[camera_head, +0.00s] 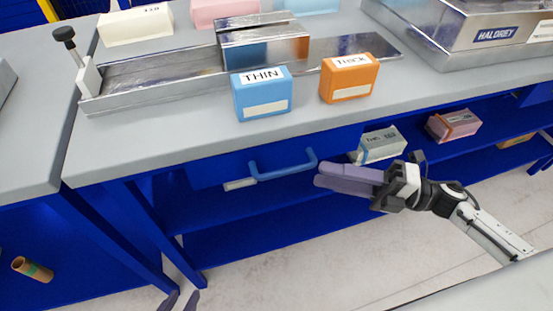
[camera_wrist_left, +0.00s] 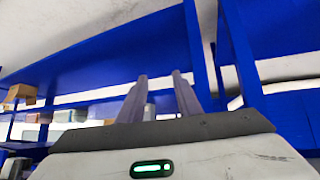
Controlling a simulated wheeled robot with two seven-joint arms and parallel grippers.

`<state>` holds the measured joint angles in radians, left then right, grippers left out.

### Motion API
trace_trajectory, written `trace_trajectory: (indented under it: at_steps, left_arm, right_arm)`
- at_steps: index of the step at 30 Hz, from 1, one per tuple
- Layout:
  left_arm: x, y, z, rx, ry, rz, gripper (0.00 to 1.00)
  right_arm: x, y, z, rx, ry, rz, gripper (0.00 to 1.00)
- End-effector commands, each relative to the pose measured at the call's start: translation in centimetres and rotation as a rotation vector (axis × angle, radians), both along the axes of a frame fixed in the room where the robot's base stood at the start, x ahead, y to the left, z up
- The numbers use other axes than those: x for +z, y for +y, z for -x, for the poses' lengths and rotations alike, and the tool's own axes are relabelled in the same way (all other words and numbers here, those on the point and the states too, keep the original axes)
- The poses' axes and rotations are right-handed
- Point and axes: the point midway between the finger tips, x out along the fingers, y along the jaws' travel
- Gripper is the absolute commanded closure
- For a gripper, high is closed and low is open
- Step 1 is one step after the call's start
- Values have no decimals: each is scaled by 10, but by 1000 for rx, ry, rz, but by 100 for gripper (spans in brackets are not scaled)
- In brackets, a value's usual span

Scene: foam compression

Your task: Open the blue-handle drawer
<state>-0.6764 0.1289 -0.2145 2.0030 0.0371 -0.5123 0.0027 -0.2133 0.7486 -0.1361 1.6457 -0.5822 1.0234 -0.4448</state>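The blue drawer (camera_head: 215,170) sits under the grey worktop, and its front looks flush with the bench. Its light-blue bar handle (camera_head: 284,168) is in the middle of the head view, with a small pale label below its left end. My right gripper (camera_head: 318,174) is just right of the handle, its purple-grey fingers pointing left. The fingers overlap in this view, so their gap is unclear; I see no grasp on the handle. My left gripper (camera_head: 179,302) shows only its fingertips at the bottom edge; in the left wrist view its fingers (camera_wrist_left: 159,76) are apart with nothing between.
On the worktop (camera_head: 130,140) stand a blue THIN box (camera_head: 262,95), an orange THICK box (camera_head: 348,79) and a metal fixture (camera_head: 150,84). Boxes (camera_head: 381,145) (camera_head: 454,125) sit on the shelf behind my right gripper. A blue bench leg (camera_head: 150,235) stands left of the drawer.

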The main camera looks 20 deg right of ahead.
Motion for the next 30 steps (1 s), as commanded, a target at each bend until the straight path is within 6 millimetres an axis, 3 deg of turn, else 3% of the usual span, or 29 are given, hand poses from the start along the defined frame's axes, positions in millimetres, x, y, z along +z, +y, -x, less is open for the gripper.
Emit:
trace_trajectory:
  at_steps: [5, 21, 30]
  left_arm:
    - [-2, -2, 3, -2, 3, 2, 69]
    - [4, -2, 7, 0, 14, 2, 69]
    - [0, -1, 10, 1, 23, 0, 69]
  right_arm:
    - [0, -1, 9, 85, -67, 61, 71]
    - [8, 80, -20, 87, -68, 57, 71]
    - [8, 93, -25, 86, -67, 60, 71]
